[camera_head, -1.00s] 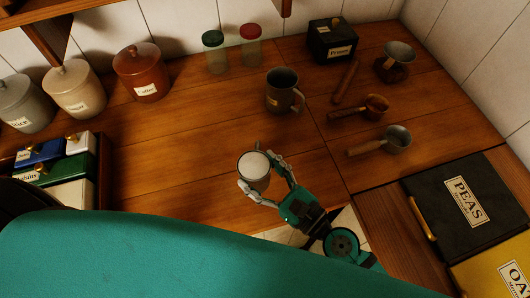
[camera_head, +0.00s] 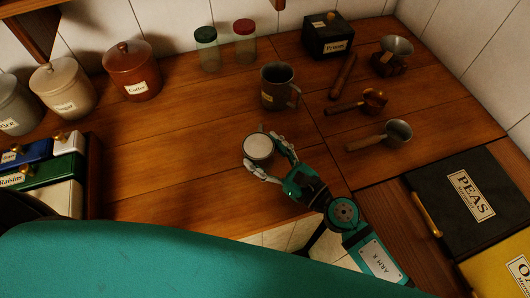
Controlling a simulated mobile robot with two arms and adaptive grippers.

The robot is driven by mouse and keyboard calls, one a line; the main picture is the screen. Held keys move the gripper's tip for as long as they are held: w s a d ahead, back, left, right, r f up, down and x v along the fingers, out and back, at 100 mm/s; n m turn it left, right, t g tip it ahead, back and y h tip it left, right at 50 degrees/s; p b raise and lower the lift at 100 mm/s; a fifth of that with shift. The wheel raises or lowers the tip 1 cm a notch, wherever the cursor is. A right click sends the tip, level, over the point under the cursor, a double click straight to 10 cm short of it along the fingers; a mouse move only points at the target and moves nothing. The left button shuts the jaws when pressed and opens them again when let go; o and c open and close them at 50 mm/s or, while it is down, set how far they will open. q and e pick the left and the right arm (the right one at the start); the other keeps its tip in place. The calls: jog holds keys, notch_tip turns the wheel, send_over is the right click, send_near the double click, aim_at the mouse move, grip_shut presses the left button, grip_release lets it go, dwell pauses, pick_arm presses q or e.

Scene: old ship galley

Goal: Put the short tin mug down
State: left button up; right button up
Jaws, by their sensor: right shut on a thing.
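The short tin mug (camera_head: 258,146) is seen from above as a round grey rim with a pale inside. My right gripper (camera_head: 263,158) is shut on it, with a finger on either side. The mug is over the wooden counter (camera_head: 180,170), in front of a taller dark mug; I cannot tell whether its base touches the wood. My left gripper is not in view.
The taller mug (camera_head: 277,88) stands just behind. Two scoops (camera_head: 395,133) (camera_head: 371,102) and a wooden rod (camera_head: 343,76) lie to the right. Canisters (camera_head: 132,72) and jars (camera_head: 245,42) line the back. The counter left of the mug is clear.

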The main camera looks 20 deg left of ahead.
jog(key=shift+f, duration=0.2)
jog(key=o, duration=1.5)
jog(key=shift+r, duration=0.15)
jog(key=b+v, duration=0.4)
jog(key=v, duration=0.7)
jog(key=shift+b, duration=0.35)
jog(key=shift+s+d, duration=0.25)
jog(key=shift+d, duration=0.2)
